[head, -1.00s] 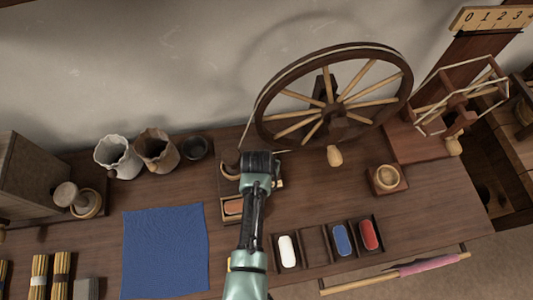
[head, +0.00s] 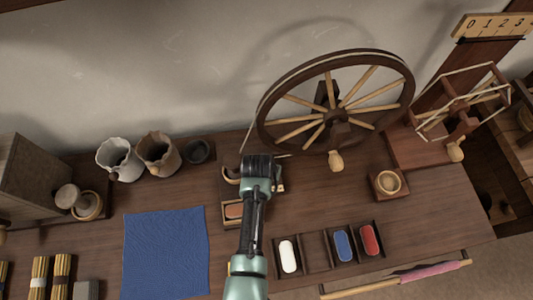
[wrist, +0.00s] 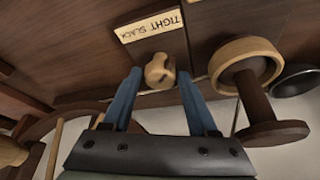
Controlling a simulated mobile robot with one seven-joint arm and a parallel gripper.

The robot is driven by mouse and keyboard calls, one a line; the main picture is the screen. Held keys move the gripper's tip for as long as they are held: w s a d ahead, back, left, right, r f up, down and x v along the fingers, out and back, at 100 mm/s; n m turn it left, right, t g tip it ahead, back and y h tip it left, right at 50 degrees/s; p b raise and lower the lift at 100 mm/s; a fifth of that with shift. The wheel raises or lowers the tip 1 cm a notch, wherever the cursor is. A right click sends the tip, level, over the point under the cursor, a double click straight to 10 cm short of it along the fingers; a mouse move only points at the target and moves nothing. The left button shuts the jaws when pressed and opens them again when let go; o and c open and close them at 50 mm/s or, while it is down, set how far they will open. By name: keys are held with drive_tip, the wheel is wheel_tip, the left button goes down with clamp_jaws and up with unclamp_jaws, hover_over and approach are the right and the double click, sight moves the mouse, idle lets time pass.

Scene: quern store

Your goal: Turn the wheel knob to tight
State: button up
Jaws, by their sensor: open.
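The wheel knob (wrist: 158,70) is a small pale wooden knob beside a label plate (wrist: 148,25) reading TIGHT and SLACK. In the wrist view my gripper (wrist: 159,76) is open, with one blue finger on each side of the knob. I cannot tell whether either finger touches it, or which word the knob points to. The big spoked wheel (head: 336,115) stands on the bench at the back right. In the head view my gripper (head: 257,165) is over the wheel's left base, and my arm hides the knob there.
In the wrist view a wooden spool-shaped part (wrist: 246,62) stands close right of the fingers. A blue cloth (head: 166,252), jugs (head: 157,152), a small wooden bowl (head: 388,182) and a tray of coloured blocks (head: 317,249) lie around on the bench (head: 430,215).

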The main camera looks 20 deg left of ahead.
drive_tip(key=a+p+v, duration=0.1)
drive_tip(key=p+v, duration=0.1)
drive_tip(key=v, duration=1.1)
drive_tip(key=shift+d, duration=0.5)
drive_tip(key=shift+w, duration=0.15)
